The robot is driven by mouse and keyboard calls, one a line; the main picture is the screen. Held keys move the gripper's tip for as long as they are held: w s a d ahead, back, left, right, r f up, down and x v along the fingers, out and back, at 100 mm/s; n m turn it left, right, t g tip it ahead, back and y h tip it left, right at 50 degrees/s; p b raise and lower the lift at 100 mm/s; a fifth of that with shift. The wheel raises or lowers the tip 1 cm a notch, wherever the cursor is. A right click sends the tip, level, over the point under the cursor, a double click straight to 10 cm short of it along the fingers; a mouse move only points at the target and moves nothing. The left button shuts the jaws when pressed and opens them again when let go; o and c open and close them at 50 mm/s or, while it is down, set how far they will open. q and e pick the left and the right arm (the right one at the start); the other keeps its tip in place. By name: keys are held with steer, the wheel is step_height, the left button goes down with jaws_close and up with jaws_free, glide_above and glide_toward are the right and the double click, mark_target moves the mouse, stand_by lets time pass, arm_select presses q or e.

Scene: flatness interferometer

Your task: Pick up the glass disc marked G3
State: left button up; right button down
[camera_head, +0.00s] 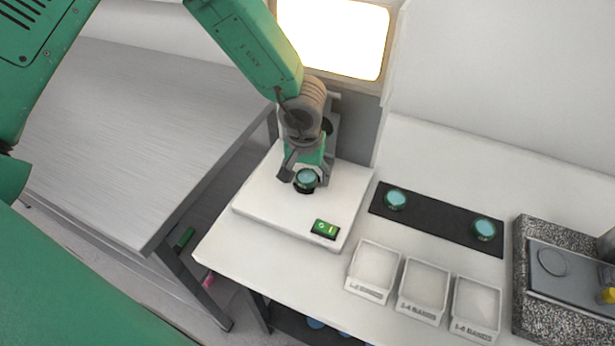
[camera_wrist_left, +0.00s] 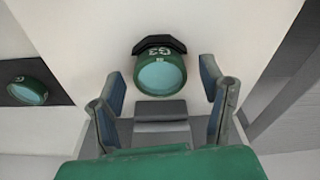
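The glass disc marked G3 (camera_head: 306,179) has a pale blue face and a dark green rim. It sits on a dark seat on the white instrument base (camera_head: 262,205). In the left wrist view the disc (camera_wrist_left: 160,76) shows its G3 mark clearly. My left gripper (camera_head: 304,172) is at the disc, pointing down. In the left wrist view its two fingers (camera_wrist_left: 165,85) are spread, one to each side of the disc, with gaps on both sides. My right gripper is not in view.
A black mat (camera_head: 440,217) holds two similar discs, a left one (camera_head: 396,199) and a right one (camera_head: 484,229). Three white trays (camera_head: 424,286) stand in front. A granite block (camera_head: 530,318) is at the right. A green switch (camera_head: 325,229) is on the base.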

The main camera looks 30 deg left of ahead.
arm_select(q)
steer(key=c, duration=0.9)
